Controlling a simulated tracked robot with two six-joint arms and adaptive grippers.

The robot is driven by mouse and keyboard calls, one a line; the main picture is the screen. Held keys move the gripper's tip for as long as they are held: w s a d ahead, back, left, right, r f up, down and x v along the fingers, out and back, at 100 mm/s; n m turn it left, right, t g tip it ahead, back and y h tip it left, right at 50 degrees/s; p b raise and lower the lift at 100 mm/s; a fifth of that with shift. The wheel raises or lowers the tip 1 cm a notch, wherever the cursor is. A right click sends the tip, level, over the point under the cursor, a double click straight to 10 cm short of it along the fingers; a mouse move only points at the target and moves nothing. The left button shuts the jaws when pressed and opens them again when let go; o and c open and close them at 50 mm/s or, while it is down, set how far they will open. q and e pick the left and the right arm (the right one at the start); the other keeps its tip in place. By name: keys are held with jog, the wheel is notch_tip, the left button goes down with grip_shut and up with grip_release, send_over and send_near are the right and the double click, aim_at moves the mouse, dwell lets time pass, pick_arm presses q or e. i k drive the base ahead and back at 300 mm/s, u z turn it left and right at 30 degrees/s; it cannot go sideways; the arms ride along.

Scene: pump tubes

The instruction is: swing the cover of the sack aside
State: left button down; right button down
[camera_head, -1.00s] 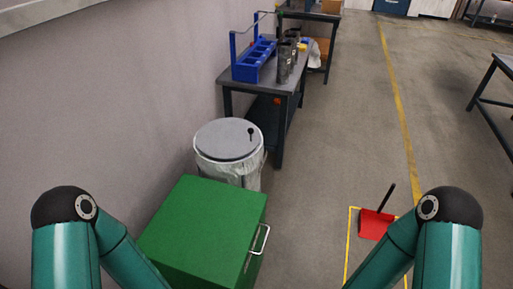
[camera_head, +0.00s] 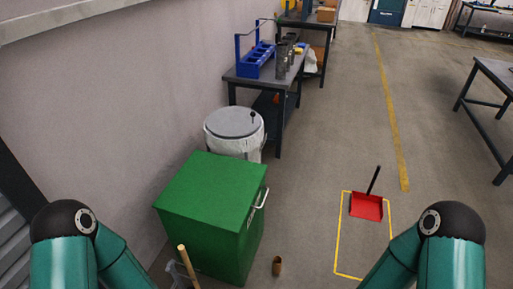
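The sack is a pale, whitish bag in a round stand (camera_head: 240,150) by the wall, just behind the green box. Its grey round cover (camera_head: 232,123) lies flat over the top, with a small dark knob near its right side. The green box hides the lower part of the sack. My two teal arms come in at the bottom left and bottom right, well short of the sack. Both grippers are outside the picture.
A green box (camera_head: 211,190) with a metal handle stands in front of the sack. A red dustpan (camera_head: 366,206) lies inside a yellow floor outline. A small brown cup-like thing (camera_head: 277,266) and a wooden stick (camera_head: 188,266) are near. A workbench (camera_head: 268,82) holds a blue rack.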

aim_at(230, 121)
jog(key=k, duration=0.45)
jog(key=z, duration=0.35)
jog(key=i, duration=0.7)
jog(key=z, duration=0.8)
jog(key=i, duration=2)
jog(key=u, duration=0.75)
